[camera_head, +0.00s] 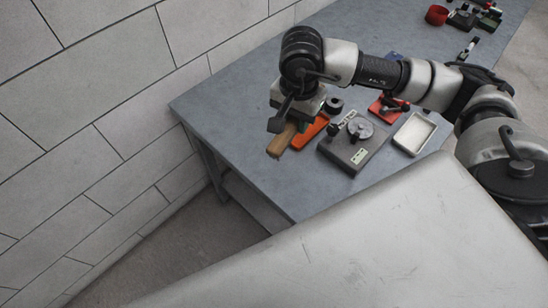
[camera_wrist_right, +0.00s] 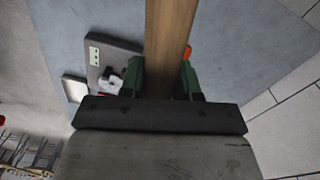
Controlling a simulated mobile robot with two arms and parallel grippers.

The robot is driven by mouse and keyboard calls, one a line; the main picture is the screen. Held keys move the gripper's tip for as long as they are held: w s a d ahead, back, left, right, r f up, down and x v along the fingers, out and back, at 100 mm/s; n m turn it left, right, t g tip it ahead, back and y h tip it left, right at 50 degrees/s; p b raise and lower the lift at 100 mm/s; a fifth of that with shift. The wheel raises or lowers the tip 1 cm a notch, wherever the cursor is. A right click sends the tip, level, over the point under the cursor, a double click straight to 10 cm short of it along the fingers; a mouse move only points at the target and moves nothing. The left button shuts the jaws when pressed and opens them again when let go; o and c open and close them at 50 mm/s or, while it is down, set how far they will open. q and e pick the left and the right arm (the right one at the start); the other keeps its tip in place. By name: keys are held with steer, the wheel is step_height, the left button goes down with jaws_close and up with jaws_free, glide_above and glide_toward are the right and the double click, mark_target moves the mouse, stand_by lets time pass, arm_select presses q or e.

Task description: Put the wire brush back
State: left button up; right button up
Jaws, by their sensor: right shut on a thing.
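My right gripper (camera_head: 288,121) is shut on the wire brush (camera_head: 281,141), whose brown wooden body sticks out below it, near the table's left edge. In the right wrist view the brush's wooden handle (camera_wrist_right: 170,35) runs up between the green fingers of the gripper (camera_wrist_right: 164,82). The bristles cannot be made out. An orange tray (camera_head: 314,128) lies on the table just right of the brush, partly hidden by the gripper. Only a bit of orange (camera_wrist_right: 189,51) shows beside the handle in the wrist view. My left gripper is not in view.
A dark block with a round metal dial (camera_head: 345,157) stands right of the orange tray. A white tray (camera_head: 414,133) and a red tray (camera_head: 377,108) lie farther right. The grey table (camera_head: 237,98) is bare at its far left. A tiled wall (camera_head: 110,120) runs alongside.

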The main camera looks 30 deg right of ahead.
steer(key=w+d+f+m+b, duration=0.25)
steer(key=d+m+b, duration=0.2)
steer(key=m, duration=0.55)
steer(key=w+d+f+m+b, duration=0.25)
steer(key=d+f+m, duration=0.2)
steer(key=m, duration=0.65)
steer(key=a+f, duration=0.2)
steer(key=a, duration=0.1)
steer(key=a+f+p, duration=0.1)
steer(key=a+f, duration=0.1)
steer(key=a, duration=0.2)
steer(key=a+f, duration=0.2)
steer(key=a, duration=0.2)
steer(key=shift+f+p, duration=0.25)
steer(key=shift+p, duration=0.05)
step_height(320, 180, down, 4)
steer(key=shift+r+p, duration=0.1)
steer(key=shift+p, duration=0.2)
steer(key=shift+f, duration=0.3)
steer(key=o, duration=0.9)
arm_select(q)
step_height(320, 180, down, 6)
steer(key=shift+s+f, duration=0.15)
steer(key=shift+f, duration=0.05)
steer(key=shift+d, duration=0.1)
arm_select(e)
steer(key=shift+r, duration=0.1)
